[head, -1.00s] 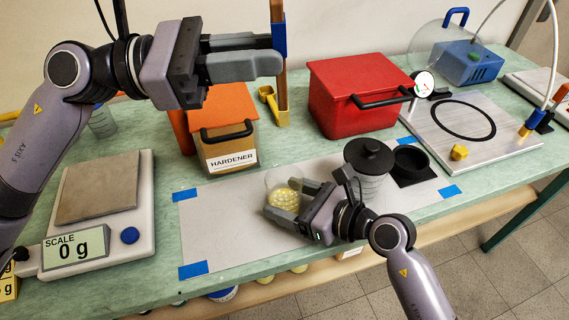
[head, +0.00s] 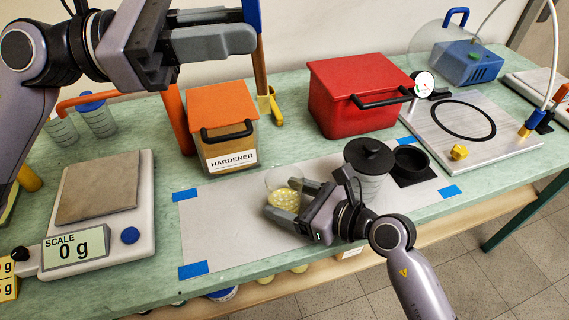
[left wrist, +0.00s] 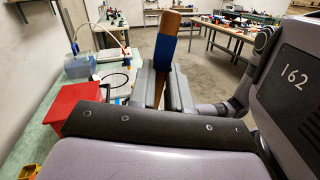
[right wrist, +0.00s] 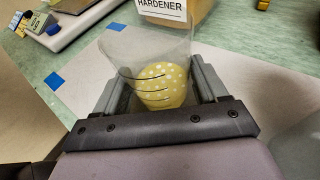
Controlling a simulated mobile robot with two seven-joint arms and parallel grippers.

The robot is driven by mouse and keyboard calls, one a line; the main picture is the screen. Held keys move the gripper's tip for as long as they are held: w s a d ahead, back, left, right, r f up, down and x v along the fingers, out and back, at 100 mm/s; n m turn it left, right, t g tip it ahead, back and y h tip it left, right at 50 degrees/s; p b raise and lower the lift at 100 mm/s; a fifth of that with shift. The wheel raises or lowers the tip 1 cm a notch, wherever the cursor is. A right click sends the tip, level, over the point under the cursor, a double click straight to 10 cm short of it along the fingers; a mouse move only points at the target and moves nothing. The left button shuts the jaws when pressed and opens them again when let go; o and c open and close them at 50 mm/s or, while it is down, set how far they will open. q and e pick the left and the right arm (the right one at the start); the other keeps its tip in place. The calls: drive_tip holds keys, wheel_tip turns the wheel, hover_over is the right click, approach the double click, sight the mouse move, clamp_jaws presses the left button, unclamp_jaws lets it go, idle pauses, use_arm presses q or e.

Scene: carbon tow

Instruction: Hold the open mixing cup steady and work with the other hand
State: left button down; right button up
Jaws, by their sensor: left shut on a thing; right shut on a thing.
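The clear mixing cup (head: 286,180) stands open on the grey mat, with pale yellow contents dotted white; its contents show closely in the right wrist view (right wrist: 160,85). My right gripper (head: 284,203) is shut around the cup low down, a finger on each side. My left gripper (head: 252,30) is shut on a wooden stick (head: 260,70) with a blue band, held upright above the back of the table, beside the hardener box and away from the cup. The stick and its blue band (left wrist: 168,45) also show in the left wrist view. The stick's lower end is hard to make out.
The hardener box (head: 225,125) with an orange lid and a red box (head: 350,100) stand behind the mat (head: 225,225). A black-lidded jar (head: 369,165) is right of the cup. The scale (head: 105,215) reads 0 g at left. A yellow scoop (head: 276,108) is near the stick.

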use_arm(q)
drive_tip(key=s+a, duration=0.4)
drive_tip(key=a, duration=0.4)
drive_tip(key=shift+s, duration=0.2)
use_arm(e)
drive_tip(key=o, duration=0.6)
drive_tip(key=shift+c, duration=0.2)
use_arm(q)
drive_tip(key=shift+a, duration=0.1)
use_arm(e)
drive_tip(key=shift+r, duration=0.15)
drive_tip(key=shift+r, duration=0.65)
drive_tip(key=shift+o, duration=1.4)
drive_tip(key=shift+d, duration=0.15)
